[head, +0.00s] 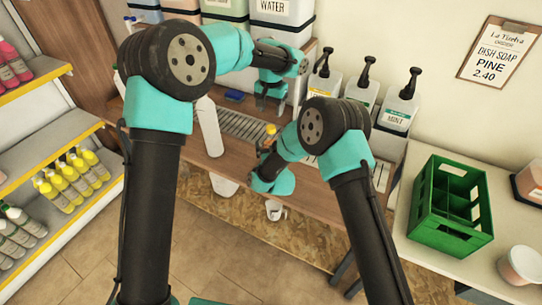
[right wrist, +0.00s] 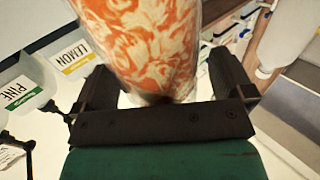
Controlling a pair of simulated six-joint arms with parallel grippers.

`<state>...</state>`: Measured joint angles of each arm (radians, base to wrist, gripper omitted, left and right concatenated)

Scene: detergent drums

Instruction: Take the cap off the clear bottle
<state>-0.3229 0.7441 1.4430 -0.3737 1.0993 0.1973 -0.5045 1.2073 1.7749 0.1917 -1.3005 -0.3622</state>
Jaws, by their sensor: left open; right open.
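A small yellow-orange thing (head: 270,129) shows above my right gripper (head: 265,148) in the head view; I cannot tell whether it is a cap. In the right wrist view an orange and white patterned rounded body (right wrist: 148,45) stands between the open fingers of my right gripper (right wrist: 168,88). I cannot make out a clear bottle for certain. My left gripper (head: 271,102) is open, fingers down, over the back of the wooden counter, above and apart from the yellow-orange thing. My right forearm hides part of the counter.
Pump bottles (head: 401,103) stand along the back right of the counter, near my right elbow. A slotted metal grate (head: 240,126) lies on the counter. A green crate (head: 420,216) sits on the right table.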

